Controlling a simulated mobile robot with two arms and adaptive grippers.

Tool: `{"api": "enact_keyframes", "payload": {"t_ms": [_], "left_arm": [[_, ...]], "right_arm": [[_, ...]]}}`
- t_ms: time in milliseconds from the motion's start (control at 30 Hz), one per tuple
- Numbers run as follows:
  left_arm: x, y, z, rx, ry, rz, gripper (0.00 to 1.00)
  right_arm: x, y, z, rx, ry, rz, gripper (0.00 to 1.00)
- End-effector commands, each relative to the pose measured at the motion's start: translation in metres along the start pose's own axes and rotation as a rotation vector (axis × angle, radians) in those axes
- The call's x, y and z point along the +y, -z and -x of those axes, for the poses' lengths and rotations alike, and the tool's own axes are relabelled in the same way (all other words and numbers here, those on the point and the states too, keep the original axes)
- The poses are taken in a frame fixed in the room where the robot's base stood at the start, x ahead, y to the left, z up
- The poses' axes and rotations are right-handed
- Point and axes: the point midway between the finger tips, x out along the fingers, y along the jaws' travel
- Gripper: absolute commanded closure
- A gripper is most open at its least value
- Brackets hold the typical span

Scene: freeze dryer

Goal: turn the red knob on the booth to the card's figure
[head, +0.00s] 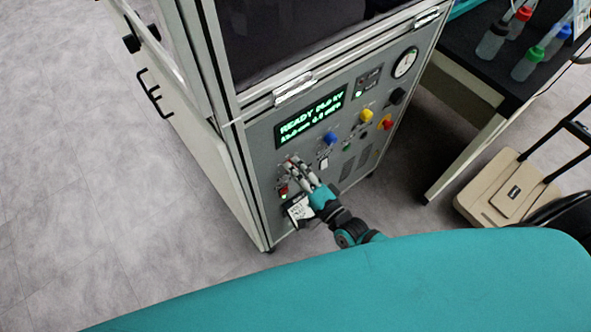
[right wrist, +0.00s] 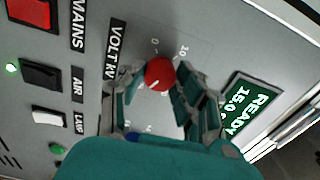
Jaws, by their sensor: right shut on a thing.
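The red knob (right wrist: 160,74) sits on the grey panel of the booth (head: 262,150), beside the label VOLT kV (right wrist: 115,50). My right gripper (right wrist: 158,82) is shut on the knob, one finger on each side. My left gripper is not in view.
A green-lit display (head: 311,117) reads READY. The panel also has a blue knob (head: 330,138), a yellow knob (head: 366,115), a red-and-yellow button (head: 385,123) and a round gauge (head: 405,63). A bench with bottles (head: 493,40) stands at right. Floor at left is clear.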

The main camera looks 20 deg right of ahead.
Motion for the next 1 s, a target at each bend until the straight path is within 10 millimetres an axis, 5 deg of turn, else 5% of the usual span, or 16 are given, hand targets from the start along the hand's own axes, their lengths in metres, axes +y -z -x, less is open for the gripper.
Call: {"api": "enact_keyframes", "payload": {"t_ms": [200,533,1000], "left_arm": [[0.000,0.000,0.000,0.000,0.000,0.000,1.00],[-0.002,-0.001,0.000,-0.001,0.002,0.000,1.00],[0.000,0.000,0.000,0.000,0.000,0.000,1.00]], "right_arm": [[0.002,-0.001,0.001,-0.001,-0.004,0.000,0.45],[0.001,0.000,0.006,0.000,-0.003,0.001,0.45],[0.002,0.000,0.095,-0.002,-0.006,0.001,0.45]]}}
